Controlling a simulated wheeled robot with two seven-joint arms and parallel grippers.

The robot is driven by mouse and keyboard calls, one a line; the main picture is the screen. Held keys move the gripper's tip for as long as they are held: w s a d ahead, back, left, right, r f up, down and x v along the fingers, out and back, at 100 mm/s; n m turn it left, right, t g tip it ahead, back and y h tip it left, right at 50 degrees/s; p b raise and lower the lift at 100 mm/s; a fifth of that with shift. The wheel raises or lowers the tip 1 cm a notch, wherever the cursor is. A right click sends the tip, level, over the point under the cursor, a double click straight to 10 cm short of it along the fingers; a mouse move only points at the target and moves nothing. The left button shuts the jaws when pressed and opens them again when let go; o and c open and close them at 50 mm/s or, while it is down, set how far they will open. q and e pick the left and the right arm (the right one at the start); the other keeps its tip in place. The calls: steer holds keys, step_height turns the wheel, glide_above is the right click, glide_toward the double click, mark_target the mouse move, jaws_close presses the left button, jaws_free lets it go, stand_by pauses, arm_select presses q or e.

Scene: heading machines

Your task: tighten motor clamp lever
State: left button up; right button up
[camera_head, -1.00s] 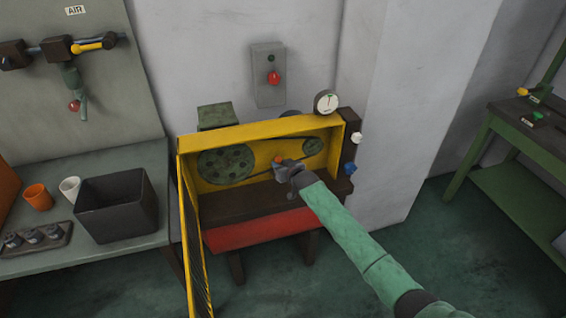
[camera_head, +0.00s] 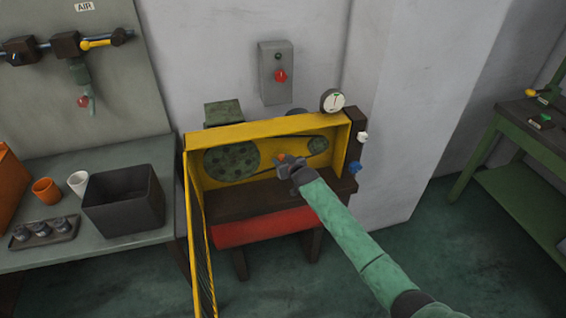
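The machine is a yellow open-fronted housing (camera_head: 262,131) with a large green pulley wheel (camera_head: 222,161), a smaller green pulley (camera_head: 318,145) and a dark belt between them. My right gripper (camera_head: 284,162) reaches into the front of the housing, between the two pulleys. A small orange-red part (camera_head: 281,157) shows at its fingertips; it may be the clamp lever's end, but the rest of the lever is hidden. I cannot tell whether the fingers are closed on it or only beside it. My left gripper is not in view.
A yellow mesh guard door (camera_head: 199,245) hangs open at the left of the housing. A gauge (camera_head: 332,100) stands on its top right corner. A grey bench with a black bin (camera_head: 125,203) is at left, a green table (camera_head: 520,180) at far right. The floor between is clear.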

steer(key=shift+f, duration=0.2)
